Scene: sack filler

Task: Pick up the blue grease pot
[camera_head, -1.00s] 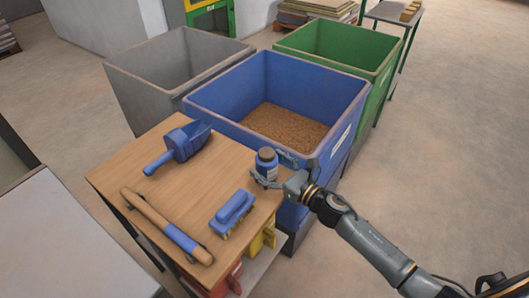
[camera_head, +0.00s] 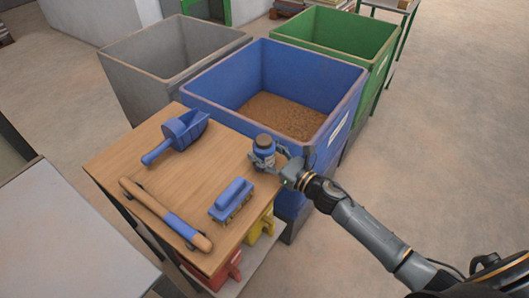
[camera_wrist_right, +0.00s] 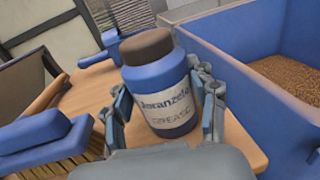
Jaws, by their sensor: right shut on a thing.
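The blue grease pot (camera_head: 264,152) has a brown lid and a pale label reading "GREASE". It is at the right back corner of the wooden table, close to the blue bin. My right gripper (camera_head: 267,168) is shut on it, with a finger on each side. In the right wrist view the pot (camera_wrist_right: 158,85) stands between the fingers of the gripper (camera_wrist_right: 165,110), tilted in the picture. Its lower end is partly hidden by the gripper, so I cannot tell whether it touches the tabletop. My left gripper is not in view.
The wooden table (camera_head: 190,175) also holds a blue scoop (camera_head: 181,131), a blue-handled brush (camera_head: 232,197) and a wooden-handled tool (camera_head: 165,213). A blue bin (camera_head: 215,112) with brown grain stands behind. A grey bin (camera_head: 150,70) and a green bin (camera_head: 370,48) flank it.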

